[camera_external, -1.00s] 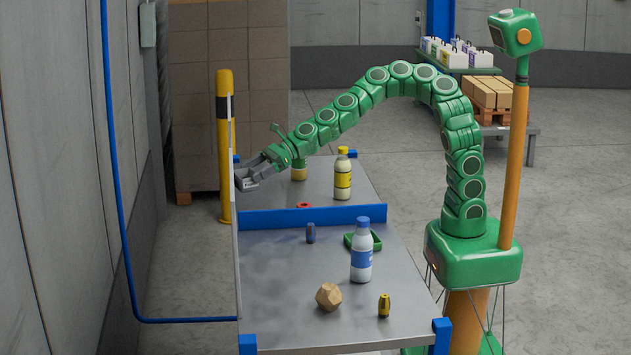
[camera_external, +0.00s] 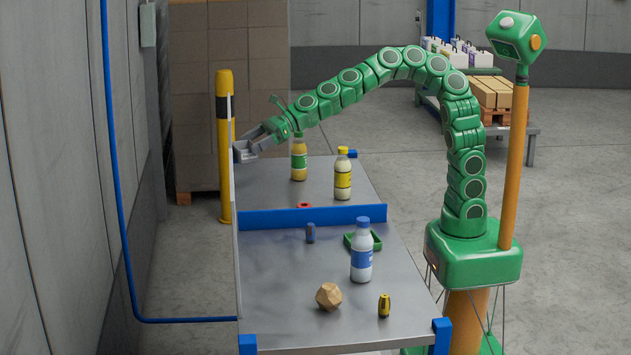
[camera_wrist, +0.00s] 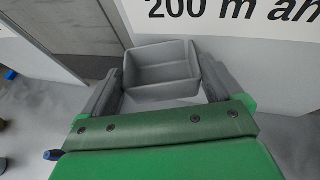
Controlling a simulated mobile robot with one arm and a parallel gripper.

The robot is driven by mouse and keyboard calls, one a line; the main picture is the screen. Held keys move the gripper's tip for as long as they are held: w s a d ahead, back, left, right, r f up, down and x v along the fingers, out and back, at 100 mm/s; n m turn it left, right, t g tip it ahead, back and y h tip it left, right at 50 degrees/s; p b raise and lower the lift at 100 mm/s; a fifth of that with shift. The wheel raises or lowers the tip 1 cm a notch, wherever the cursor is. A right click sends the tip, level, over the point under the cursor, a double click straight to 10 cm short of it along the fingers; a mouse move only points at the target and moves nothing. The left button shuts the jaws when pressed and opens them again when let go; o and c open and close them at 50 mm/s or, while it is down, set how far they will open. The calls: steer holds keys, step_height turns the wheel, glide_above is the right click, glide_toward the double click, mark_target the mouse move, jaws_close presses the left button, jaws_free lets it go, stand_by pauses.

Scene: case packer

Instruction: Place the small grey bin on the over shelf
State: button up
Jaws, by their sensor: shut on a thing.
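The small grey bin (camera_wrist: 160,68) is between the two fingers of my gripper (camera_wrist: 163,85) in the wrist view. It is open-topped and looks empty. In the external view my gripper (camera_external: 252,145) is shut on the bin (camera_external: 243,153) at the far left edge of the table, raised above the tabletop. The over shelf cannot be made out clearly in either view; a thin upright panel (camera_external: 234,190) runs along the table's left edge, seen nearly edge-on.
Bottles with green (camera_external: 299,160), yellow (camera_external: 343,175) and blue (camera_external: 361,252) labels stand on the table (camera_external: 290,270). A blue divider (camera_external: 310,215) crosses it. A green tray (camera_external: 350,243), wooden polyhedron (camera_external: 329,296) and small yellow-black item (camera_external: 384,305) lie nearer. A yellow post (camera_external: 225,130) stands behind.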

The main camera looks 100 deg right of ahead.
steer(key=s+a+n+g+y, duration=0.5)
steer(key=s+a+n+y, duration=0.25)
steer(key=s+a, duration=0.95)
steer(key=s+a+r+n+g+y, duration=0.2)
steer(key=s+a+n+g, duration=0.55)
steer(key=s+a, duration=0.7)
steer(key=w+a+f, duration=0.2)
steer(key=w+f, duration=0.1)
steer(key=f, duration=0.1)
steer(key=w+a+f, duration=0.2)
steer(key=w+f, duration=0.1)
steer(key=f, duration=0.2)
steer(key=w+a+f, duration=0.2)
steer(key=w+f, duration=0.1)
steer(key=f, duration=0.2)
steer(key=shift+w, duration=0.1)
steer(key=shift+w+a+f, duration=0.15)
steer(key=shift+w+f, duration=0.15)
steer(key=shift+f, duration=1.65)
